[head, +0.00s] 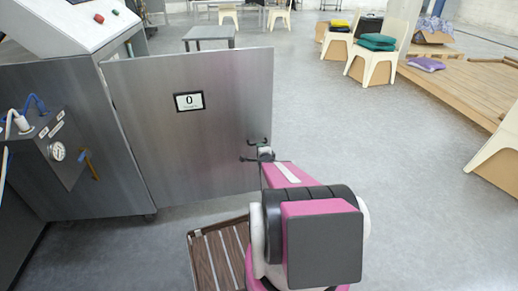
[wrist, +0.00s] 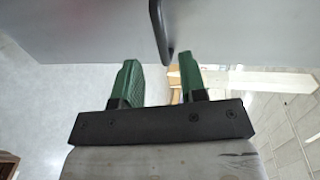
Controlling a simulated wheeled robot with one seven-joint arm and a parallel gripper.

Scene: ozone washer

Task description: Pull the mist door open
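The mist door (head: 190,130) is a flat grey metal panel with a small display reading 0. In the head view it stands out to the right of the grey cabinet (head: 55,95), with open floor visible beyond its top and right edges. Its dark bar handle (wrist: 157,22) shows in the wrist view, its lower end close to the tip of the right finger. My gripper (wrist: 158,62) has two green fingers, spread apart with nothing clamped between them. In the head view my gripper (head: 259,149) is at the door's right edge, partly hidden by my arm.
A slatted wooden thing (head: 220,255) is low on the floor beside my arm. Chairs with cushions (head: 377,42) and a wooden platform (head: 470,80) stand at the back right. The floor right of the door is clear.

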